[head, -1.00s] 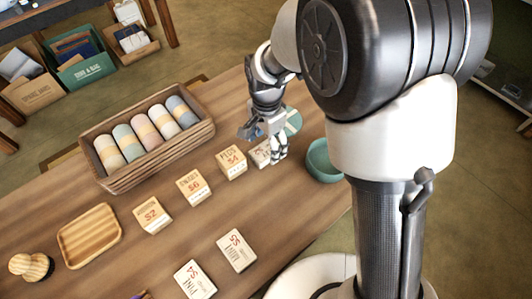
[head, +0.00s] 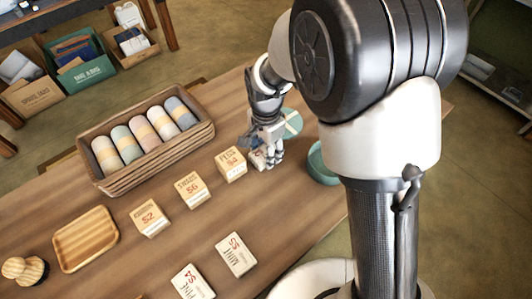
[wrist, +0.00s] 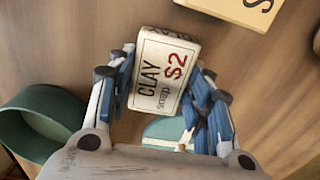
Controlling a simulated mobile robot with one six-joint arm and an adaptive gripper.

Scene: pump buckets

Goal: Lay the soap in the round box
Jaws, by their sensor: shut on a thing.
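The clay soap (wrist: 162,75), a white block marked "CLAY soap $2", is between the fingers of my gripper (wrist: 165,95) in the wrist view. My gripper (head: 266,157) is shut on it near the table's far right part in the head view; the fingers partly hide the soap (head: 257,161) there. I cannot tell whether the soap is clear of the table. The open teal round box (head: 321,165) stands to the right of my gripper, partly hidden by my arm. Its wall shows at the left of the wrist view (wrist: 38,118).
A round teal lid (head: 293,123) with a pale band lies behind my gripper. A tan $4 box (head: 231,164) stands close to its left. White mint (head: 236,255) and pine (head: 192,284) soaps lie in front. A crate (head: 100,178) of rolls and a wooden tray (head: 60,243) are left.

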